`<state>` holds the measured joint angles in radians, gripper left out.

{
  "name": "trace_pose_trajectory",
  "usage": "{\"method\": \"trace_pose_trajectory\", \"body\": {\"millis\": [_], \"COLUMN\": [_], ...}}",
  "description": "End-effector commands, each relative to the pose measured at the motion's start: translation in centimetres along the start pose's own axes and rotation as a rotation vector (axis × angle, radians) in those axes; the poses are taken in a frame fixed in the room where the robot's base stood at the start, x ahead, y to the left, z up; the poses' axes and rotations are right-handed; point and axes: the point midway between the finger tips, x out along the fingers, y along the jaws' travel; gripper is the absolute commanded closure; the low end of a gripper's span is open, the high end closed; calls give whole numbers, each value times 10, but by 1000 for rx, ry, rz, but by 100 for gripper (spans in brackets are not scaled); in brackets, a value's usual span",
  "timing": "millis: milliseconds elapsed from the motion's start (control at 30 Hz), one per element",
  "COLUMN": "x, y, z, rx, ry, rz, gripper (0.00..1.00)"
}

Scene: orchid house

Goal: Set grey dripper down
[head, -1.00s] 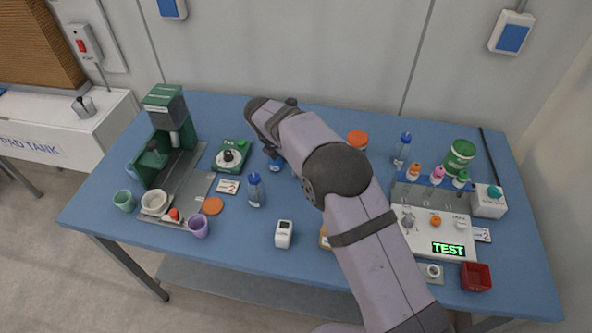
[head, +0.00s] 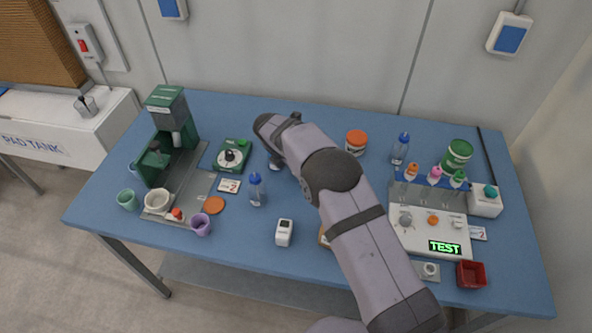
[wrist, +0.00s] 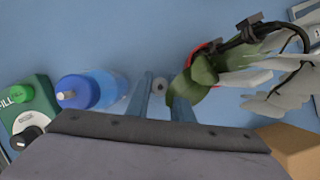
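My gripper (wrist: 160,92) shows in the wrist view with its two bluish fingers close together.
A blue-capped bottle (wrist: 82,92) stands just left of the fingers, beside a green box (wrist: 30,108) with a knob. A plant with green leaves and pale petals (wrist: 205,78) crowds the right finger. A brown block (wrist: 292,148) is at lower right.

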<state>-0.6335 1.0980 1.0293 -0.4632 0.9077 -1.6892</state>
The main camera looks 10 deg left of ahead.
Motion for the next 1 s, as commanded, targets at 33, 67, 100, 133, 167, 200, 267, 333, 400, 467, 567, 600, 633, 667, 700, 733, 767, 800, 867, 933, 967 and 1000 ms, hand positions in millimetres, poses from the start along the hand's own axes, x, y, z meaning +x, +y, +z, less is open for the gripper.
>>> {"method": "trace_pose_trajectory", "body": {"millis": [33,67,100,133,167,200,267,333,400,467,567,600,633,667,700,733,767,800,867,933,967,1000], "x": [0,0,0,0,0,0,0,0,-1,-1,-3,-5,-6,-7,-9,-11,-12,-14,-17,-22,-24,-31], "y": [0,0,0,0,0,0,0,0,0,0,0,0,1,1,1,1,1,1,0,0,0,1], "z": [0,0,0,0,0,0,0,0,0,0,1,2,2,3,4,3,-2,-8,-16,-28,-34,-33], "rx": [0,0,0,0,0,0,0,0,0,0,1,1,1,0,0,0,-3,-3,-4,-4,-5,0], "ry": [0,0,0,0,0,0,0,0,0,0,0,0,0,-1,-1,-1,0,1,0,0,0,-2], "rz": [0,0,0,0,0,0,0,0,1,1,1,1,1,2,3,3,2,1,2,3,3,5], "gripper": [100,100,100,100,100,100,100,100,100,100,100,100,100,100,100,100,100,100,100,100,100,100]}}
